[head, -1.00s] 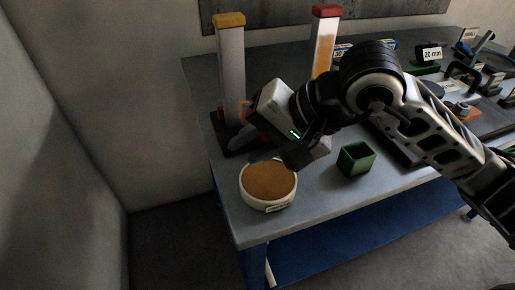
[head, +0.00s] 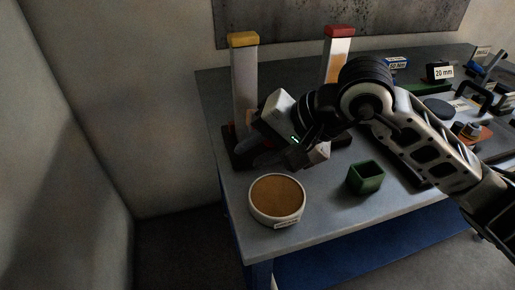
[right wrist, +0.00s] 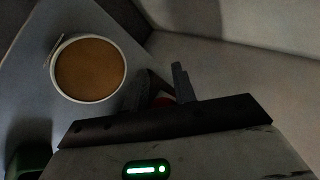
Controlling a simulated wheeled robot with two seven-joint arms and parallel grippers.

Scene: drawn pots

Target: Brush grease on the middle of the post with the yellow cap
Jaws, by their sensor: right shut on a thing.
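The post with the yellow cap (head: 244,82) stands upright on a dark base at the table's far left. A small orange patch shows low on it, beside my gripper. The white pot of brown-orange grease (head: 277,198) is in front of it; it also shows in the right wrist view (right wrist: 90,68). My right gripper (head: 262,158) is in front of the post's foot, behind the pot. My left gripper is not in view.
A post with a red cap (head: 338,50) and an orange patch stands to the right, partly behind my arm. A green open box (head: 365,177) is right of the pot. Labelled blocks and tools crowd the table's right side.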

